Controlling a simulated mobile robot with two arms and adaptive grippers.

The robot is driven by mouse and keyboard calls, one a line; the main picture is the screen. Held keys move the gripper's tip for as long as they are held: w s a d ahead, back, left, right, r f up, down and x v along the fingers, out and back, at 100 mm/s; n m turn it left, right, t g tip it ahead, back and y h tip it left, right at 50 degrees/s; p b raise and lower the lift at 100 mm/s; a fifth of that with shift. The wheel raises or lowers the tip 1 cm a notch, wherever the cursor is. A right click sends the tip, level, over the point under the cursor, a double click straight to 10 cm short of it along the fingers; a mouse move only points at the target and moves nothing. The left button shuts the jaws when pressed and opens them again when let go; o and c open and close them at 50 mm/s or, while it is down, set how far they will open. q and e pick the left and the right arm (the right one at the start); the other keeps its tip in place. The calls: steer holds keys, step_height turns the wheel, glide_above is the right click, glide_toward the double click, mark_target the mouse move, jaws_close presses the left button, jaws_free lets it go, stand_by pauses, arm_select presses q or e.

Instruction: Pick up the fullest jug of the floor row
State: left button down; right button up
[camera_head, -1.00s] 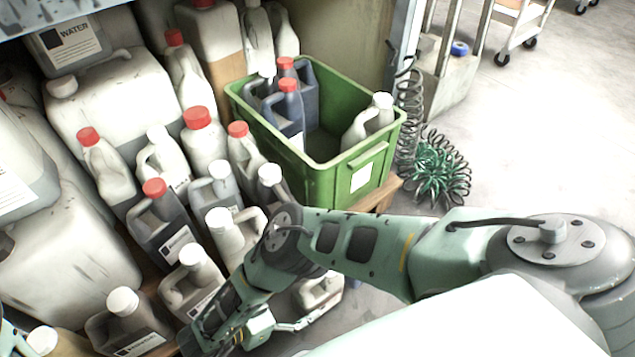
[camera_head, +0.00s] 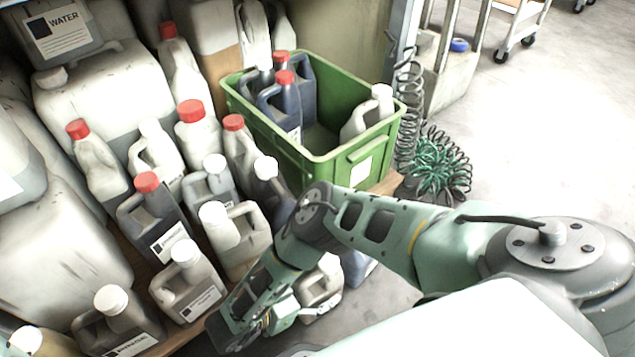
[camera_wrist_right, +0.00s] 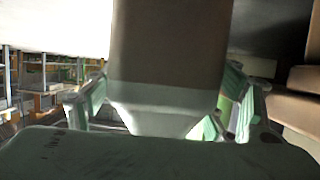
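My right gripper (camera_head: 262,322) is low in the head view, beside the wooden edge, partly hidden by its own links. Its fingers look apart. A pale grey jug (camera_head: 322,288) stands on the floor just right of it, partly covered by my arm. A blue-grey jug (camera_head: 358,266) shows behind that one, mostly hidden. In the right wrist view a large jug with a brownish liquid part and a paler part (camera_wrist_right: 165,60) fills the middle, between the spread fingers (camera_wrist_right: 163,105). I cannot tell whether they touch it. Fill levels of the floor jugs are hard to read. My left gripper is not in view.
Several jugs with red or white caps stand on a wooden base at left, such as a dark red-capped one (camera_head: 158,222). A green crate (camera_head: 330,172) holds several jugs. A coiled green hose (camera_head: 438,165) lies on the floor. Open floor (camera_head: 540,150) is at right.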

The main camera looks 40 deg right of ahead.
jaws_close()
stand_by(0.6)
steer(key=shift+r, duration=0.1)
